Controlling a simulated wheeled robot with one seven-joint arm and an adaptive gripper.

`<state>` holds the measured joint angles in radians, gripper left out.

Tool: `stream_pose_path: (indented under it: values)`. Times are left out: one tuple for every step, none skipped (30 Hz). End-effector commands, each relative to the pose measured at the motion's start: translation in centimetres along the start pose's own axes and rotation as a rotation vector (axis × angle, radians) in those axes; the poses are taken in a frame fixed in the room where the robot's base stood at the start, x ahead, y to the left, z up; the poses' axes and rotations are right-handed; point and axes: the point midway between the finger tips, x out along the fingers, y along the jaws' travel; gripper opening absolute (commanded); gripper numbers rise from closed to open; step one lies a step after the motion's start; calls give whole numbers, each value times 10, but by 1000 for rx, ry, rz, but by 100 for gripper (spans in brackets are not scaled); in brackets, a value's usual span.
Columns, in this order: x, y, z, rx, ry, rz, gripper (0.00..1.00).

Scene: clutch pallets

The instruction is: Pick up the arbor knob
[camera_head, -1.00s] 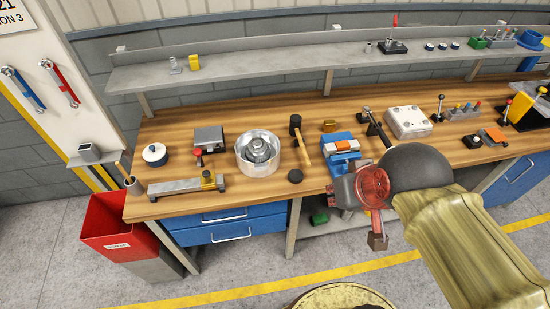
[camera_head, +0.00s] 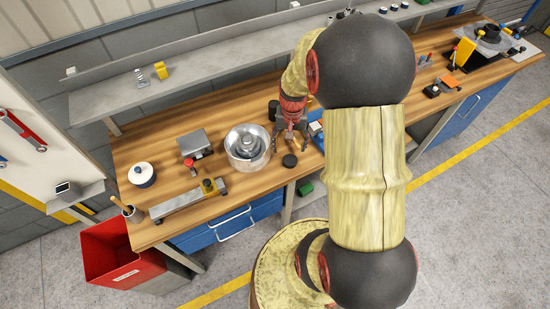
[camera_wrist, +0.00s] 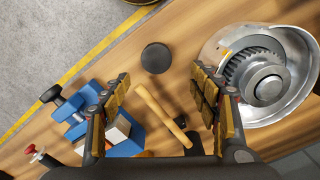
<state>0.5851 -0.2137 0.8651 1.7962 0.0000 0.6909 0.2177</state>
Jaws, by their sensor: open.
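A black round knob-like disc (camera_head: 289,160) lies on the wooden bench near its front edge; I take it for the arbor knob, though no label shows. In the wrist view the disc (camera_wrist: 156,58) stands clear ahead of the fingers, nearer the bench edge than the mallet. My gripper (camera_head: 298,147) is over the bench beside the disc, fingers pointing down. In the wrist view my gripper (camera_wrist: 163,88) is open, its padded fingers wide apart with nothing gripped. The disc appears untouched. My arm hides part of the bench in the head view.
A metal bowl with a gear (camera_wrist: 307,102) stands close to the right finger. A wooden mallet handle (camera_wrist: 163,113) lies between the fingers in view. A blue vise (camera_wrist: 92,98) is by the left finger. A steel bar fixture (camera_head: 178,203) lies farther left.

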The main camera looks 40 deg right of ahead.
Motion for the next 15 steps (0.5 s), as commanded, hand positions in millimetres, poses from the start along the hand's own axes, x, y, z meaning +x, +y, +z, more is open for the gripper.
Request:
stream_pose_path:
  values:
    - [6,0,2,4,-4,1,61]
    - [9,0,2,4,-5,1,61]
    - [14,1,2,4,-5,1,61]
    - [17,1,2,3,-5,1,61]
    - [20,0,2,3,-4,1,61]
    - [23,0,2,3,-4,1,61]
    - [25,1,2,3,-4,1,61]
    - [27,1,2,3,-4,1,61]
    - [29,1,3,2,-5,1,61]
    - [31,1,3,2,-5,1,61]
    - [34,2,4,2,-6,1,61]
    - [39,2,4,2,-5,1,61]
    - [44,2,4,2,-5,1,61]
    - [48,3,5,2,-6,1,61]
    - [54,3,6,2,-6,1,61]
